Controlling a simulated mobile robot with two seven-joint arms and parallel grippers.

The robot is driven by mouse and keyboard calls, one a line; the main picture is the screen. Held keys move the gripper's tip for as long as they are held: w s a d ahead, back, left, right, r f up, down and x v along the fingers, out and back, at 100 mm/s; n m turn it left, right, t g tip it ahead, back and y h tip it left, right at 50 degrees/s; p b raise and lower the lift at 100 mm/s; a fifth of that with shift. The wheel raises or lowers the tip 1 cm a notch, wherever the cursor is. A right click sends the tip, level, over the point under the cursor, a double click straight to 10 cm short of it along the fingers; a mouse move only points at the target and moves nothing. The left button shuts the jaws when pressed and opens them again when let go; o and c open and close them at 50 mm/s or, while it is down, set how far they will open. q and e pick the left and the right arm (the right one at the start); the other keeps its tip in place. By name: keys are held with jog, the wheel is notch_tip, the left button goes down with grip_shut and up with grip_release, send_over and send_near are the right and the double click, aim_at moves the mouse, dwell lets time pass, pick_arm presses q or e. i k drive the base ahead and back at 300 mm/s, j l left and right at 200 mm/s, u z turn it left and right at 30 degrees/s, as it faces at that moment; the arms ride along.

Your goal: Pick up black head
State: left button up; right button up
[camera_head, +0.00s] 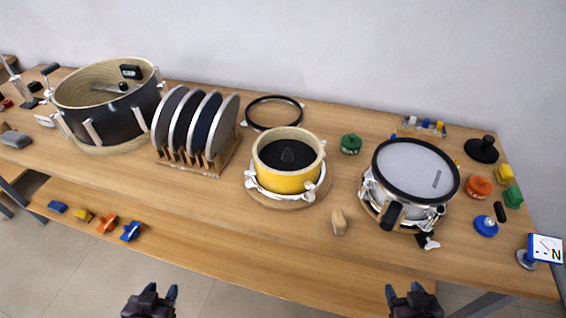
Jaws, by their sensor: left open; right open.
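Several round drum heads stand upright in a wooden rack (190,168) left of the middle of the table. Their faces look dark grey, black and navy, and the right-most head (222,126) shows a grey face. I cannot tell for sure which one is the black head.
A large black drum (115,120) stands left of the rack. A black hoop (273,112) lies behind the yellow drum. A white-headed drum (415,170) stands at the right, with small coloured knobs beyond it. The table's front strip (240,235) is mostly clear.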

aim_at(182, 121)
jog(key=j+z, duration=0.35)
jog(key=j, duration=1.55)
